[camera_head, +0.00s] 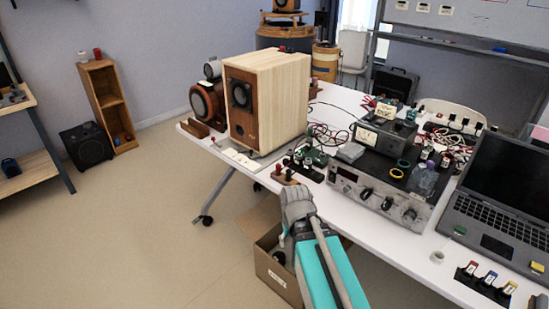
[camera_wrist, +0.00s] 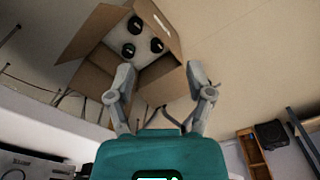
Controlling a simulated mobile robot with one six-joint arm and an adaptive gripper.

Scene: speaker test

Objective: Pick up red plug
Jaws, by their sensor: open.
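A small red-topped piece (camera_head: 471,268), which may be the red plug, stands on the near right of the white table (camera_head: 405,256) in the head view. It is in a row with blue-topped and yellow-topped pieces. Red leads (camera_head: 368,102) also show near the back of the table; I cannot tell whether a plug is on them. My gripper (camera_wrist: 160,84) is open and empty in the wrist view, its two grey fingers apart. It points toward an open cardboard box, with no red plug between the fingers. In the head view my arm is at the table's front edge, left of the red-topped piece.
The cardboard box (camera_wrist: 92,32) holds round black parts. A wooden speaker (camera_head: 283,95), a grey instrument (camera_head: 378,196) with dials, cables and a laptop (camera_head: 497,190) crowd the table.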

